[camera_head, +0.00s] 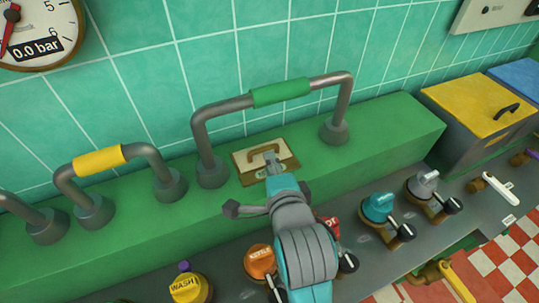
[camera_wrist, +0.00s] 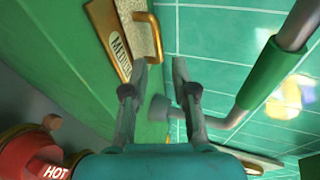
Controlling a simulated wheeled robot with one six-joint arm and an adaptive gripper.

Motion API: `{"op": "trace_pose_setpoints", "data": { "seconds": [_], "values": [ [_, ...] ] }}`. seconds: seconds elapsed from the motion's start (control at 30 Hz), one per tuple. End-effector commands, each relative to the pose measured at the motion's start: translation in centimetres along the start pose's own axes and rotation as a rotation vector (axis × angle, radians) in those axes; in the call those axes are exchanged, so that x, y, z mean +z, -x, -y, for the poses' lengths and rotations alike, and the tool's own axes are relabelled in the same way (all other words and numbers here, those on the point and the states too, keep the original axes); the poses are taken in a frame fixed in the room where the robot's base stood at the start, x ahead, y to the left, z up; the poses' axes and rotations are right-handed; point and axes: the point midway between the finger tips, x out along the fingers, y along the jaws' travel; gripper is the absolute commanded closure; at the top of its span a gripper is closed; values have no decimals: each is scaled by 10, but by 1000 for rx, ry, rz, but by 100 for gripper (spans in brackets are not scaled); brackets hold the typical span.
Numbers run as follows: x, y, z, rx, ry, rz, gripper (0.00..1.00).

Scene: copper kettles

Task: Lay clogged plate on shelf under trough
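A cream plate with a brass-coloured frame and a handle (camera_head: 243,166) lies on the green ledge (camera_head: 390,125), below the green-gripped pipe. In the wrist view the plate (camera_wrist: 143,45) is at the top left, with a label reading "MEDIUM" and a brass handle. I cannot tell from its face whether it is clogged. My gripper (camera_head: 271,158) is over the plate in the head view and hides part of it. In the wrist view my gripper (camera_wrist: 160,62) is open, with nothing between its fingers; the handle is just beyond the left fingertip. I cannot make out a shelf under a trough.
A pipe with a green grip (camera_head: 282,92) arches behind the plate; a yellow-gripped pipe (camera_head: 98,160) stands left. Valve knobs, including yellow "WASH" (camera_head: 186,288) and teal (camera_head: 378,206), line the grey front. A yellow-lidded bin (camera_head: 480,103) is at right.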

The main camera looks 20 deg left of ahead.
Motion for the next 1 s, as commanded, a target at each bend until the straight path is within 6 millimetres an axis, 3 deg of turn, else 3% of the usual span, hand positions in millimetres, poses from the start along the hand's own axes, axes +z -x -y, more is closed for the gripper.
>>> {"op": "trace_pose_setpoints", "data": {
  "seconds": [0.33,0.6,0.93,0.97,1.0],
  "values": [
    [-1,-29,-1,1,0,0,73],
    [-1,-65,-3,1,0,0,73],
    [-1,-73,-3,1,0,0,73],
    [-1,-73,-3,1,0,0,76],
    [-1,-73,-3,1,0,-1,86]
  ]
}}
